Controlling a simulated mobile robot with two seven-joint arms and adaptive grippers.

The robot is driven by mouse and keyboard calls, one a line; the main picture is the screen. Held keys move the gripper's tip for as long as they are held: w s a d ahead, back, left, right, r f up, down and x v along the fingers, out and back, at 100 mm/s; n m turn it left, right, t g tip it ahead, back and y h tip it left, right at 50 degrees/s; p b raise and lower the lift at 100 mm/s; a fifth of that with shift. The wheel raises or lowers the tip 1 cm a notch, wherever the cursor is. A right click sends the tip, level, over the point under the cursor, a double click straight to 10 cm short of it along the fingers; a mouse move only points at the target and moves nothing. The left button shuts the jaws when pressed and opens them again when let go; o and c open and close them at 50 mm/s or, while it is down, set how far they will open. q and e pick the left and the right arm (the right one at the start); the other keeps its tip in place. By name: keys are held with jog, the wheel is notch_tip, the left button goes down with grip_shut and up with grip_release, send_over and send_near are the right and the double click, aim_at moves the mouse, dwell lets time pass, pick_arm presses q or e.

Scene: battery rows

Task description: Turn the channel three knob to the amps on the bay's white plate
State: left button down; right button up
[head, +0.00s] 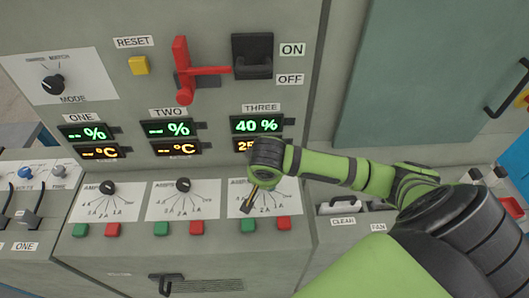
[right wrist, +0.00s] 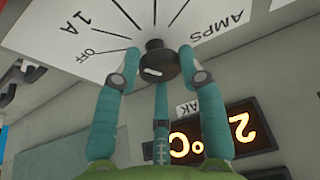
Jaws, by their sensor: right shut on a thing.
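The channel three knob (right wrist: 158,62) is black and round, with a short white mark on its face. It sits on a white dial plate (right wrist: 120,25) lettered AMPS, with radiating lines; 1A and OFF are readable. My right gripper (right wrist: 158,72) is shut on the knob, its teal fingers around it. In the head view my right gripper (head: 249,200) covers the knob and part of its white dial plate (head: 288,195). I cannot tell which line the knob points to. My left gripper is not in view.
The channel three display (head: 256,125) reads 40 %, with an amber readout partly hidden below. Green (head: 248,225) and red (head: 284,223) buttons sit below the dial. Channel one (head: 107,187) and two (head: 183,185) knobs are to the left. A red lever (head: 182,70) is above.

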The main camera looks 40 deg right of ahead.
jog(key=m+p, duration=0.2)
jog(key=m+g+h+p, duration=0.1)
jog(key=p, duration=0.2)
jog(key=m+p, duration=0.2)
jog(key=shift+w+a+r+m, duration=0.1)
jog(key=shift+w+r+m, duration=0.2)
jog(key=shift+r, duration=0.1)
jog(key=m+p, duration=0.1)
jog(key=m+g+h+p, duration=0.1)
jog(key=shift+f+m, duration=0.2)
jog(key=shift+m, duration=0.1)
jog(key=shift+m+g+p, duration=0.3)
jog(key=shift+m+p, duration=0.2)
jog(key=shift+w+d, duration=0.1)
jog(key=shift+d, duration=0.1)
jog(key=o, duration=1.1)
jog(key=shift+o, duration=0.2)
jog(key=shift+f, duration=0.15)
